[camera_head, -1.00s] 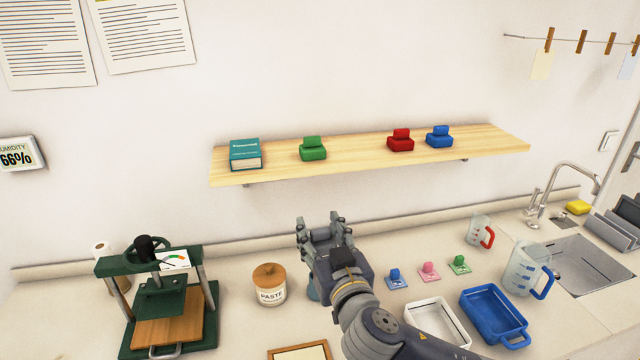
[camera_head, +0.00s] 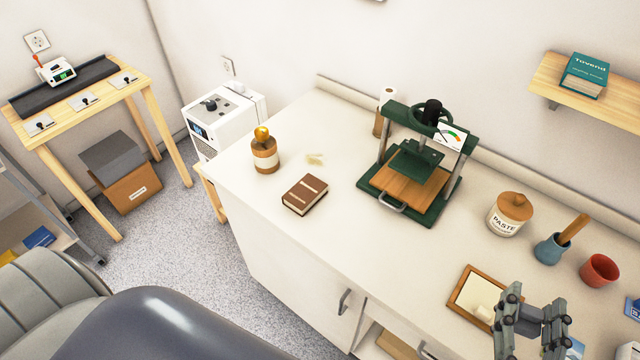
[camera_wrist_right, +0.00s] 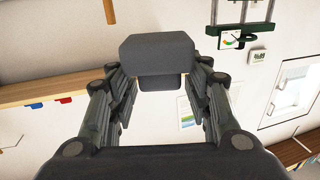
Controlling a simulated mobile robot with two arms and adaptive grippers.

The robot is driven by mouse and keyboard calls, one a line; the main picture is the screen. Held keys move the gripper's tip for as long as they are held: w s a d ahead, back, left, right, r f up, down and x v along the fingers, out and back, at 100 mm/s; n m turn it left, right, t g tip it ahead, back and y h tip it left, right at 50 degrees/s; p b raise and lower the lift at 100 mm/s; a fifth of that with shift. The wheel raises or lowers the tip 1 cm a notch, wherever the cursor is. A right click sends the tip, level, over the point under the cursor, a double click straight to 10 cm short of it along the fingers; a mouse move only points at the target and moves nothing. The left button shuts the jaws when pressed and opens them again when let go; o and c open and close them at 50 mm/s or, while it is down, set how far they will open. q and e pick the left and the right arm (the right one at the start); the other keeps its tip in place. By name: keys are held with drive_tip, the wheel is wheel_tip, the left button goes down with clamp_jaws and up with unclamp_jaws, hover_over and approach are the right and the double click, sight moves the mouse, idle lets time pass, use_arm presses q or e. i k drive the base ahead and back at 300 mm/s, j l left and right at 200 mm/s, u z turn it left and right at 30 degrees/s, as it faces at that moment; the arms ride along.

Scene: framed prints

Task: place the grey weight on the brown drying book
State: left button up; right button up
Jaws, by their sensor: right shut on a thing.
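The brown drying book (camera_head: 305,195) lies flat and closed on the left part of the white counter, with nothing on top. My right gripper (camera_head: 530,318) is at the lower right of the head view, well to the right of the book. In the right wrist view, my right gripper (camera_wrist_right: 157,88) is shut on the grey weight (camera_wrist_right: 157,50), a dark grey block with a broad top and narrower lower part. The weight is hard to make out in the head view. My left gripper is not in view.
A green press (camera_head: 412,180) stands right of the book, and a bottle with a gold cap (camera_head: 265,152) to its left. Counter around the book is mostly clear.

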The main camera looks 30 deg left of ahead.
sight(305, 191)
drive_tip(key=j+z, duration=0.1)
drive_tip(key=j, duration=0.5)
drive_tip(key=j+z, duration=0.1)
drive_tip(key=j, duration=0.5)
drive_tip(key=k+j+z, duration=0.1)
drive_tip(key=j, duration=0.5)
drive_tip(key=j+z, duration=0.1)
drive_tip(key=j, duration=0.5)
drive_tip(key=k+j+z, duration=0.1)
drive_tip(key=j, duration=0.5)
